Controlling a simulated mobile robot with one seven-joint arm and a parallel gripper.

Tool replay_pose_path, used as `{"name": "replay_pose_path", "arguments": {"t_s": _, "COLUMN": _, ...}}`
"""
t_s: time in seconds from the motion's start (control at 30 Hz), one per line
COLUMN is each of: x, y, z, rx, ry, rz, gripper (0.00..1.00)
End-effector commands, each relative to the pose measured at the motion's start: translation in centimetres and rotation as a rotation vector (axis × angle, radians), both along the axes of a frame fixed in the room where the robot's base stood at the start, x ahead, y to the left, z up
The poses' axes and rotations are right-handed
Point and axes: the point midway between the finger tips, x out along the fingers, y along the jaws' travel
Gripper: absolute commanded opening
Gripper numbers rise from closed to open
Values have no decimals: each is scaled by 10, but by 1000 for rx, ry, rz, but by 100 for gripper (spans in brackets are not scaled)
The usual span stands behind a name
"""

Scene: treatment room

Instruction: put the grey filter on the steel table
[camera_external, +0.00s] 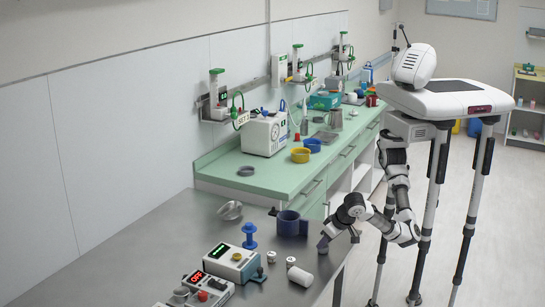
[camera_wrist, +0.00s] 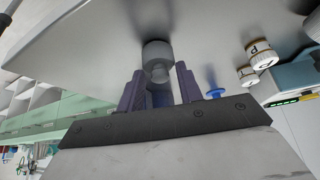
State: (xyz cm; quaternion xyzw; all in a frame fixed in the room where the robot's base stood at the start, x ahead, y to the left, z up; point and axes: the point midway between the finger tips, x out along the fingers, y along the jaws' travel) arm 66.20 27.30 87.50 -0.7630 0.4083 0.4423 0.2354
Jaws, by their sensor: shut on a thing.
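The grey filter (camera_wrist: 157,52) is a short round piece held between the tips of my gripper's two purple fingers (camera_wrist: 158,82) in the wrist view. In the external view the filter (camera_external: 323,244) shows small at my gripper (camera_external: 327,239), over the right edge area of the steel table (camera_external: 200,228). The filter is at or just above the tabletop, with a dark shadow close to it. I cannot tell whether it touches the surface. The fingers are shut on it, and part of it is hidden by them.
A dark blue mug-like holder (camera_external: 289,224) stands left of my gripper. A blue spool (camera_external: 249,236), a white cylinder (camera_external: 300,276), small white jars (camera_external: 271,257) and a device with a green display (camera_external: 231,263) stand on the steel table. A metal bowl (camera_external: 230,211) is farther back.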

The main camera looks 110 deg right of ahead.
Motion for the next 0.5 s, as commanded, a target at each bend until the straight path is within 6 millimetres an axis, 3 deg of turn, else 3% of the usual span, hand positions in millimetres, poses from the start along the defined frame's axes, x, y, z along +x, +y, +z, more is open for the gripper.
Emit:
{"name": "replay_pose_path", "arguments": {"t_s": 0.1, "x": 0, "y": 0, "z": -4, "rx": -1, "ry": 0, "rz": 0, "gripper": 14}}
{"name": "replay_pose_path", "arguments": {"t_s": 0.13, "x": 0, "y": 0, "z": -3, "rx": 0, "ry": 0, "rz": -1, "gripper": 38}}
{"name": "replay_pose_path", "arguments": {"t_s": 0.27, "x": 0, "y": 0, "z": -3, "rx": 0, "ry": 1, "rz": 0, "gripper": 55}}
{"name": "replay_pose_path", "arguments": {"t_s": 0.5, "x": 0, "y": 0, "z": -3, "rx": 0, "ry": 0, "rz": 0, "gripper": 57}}
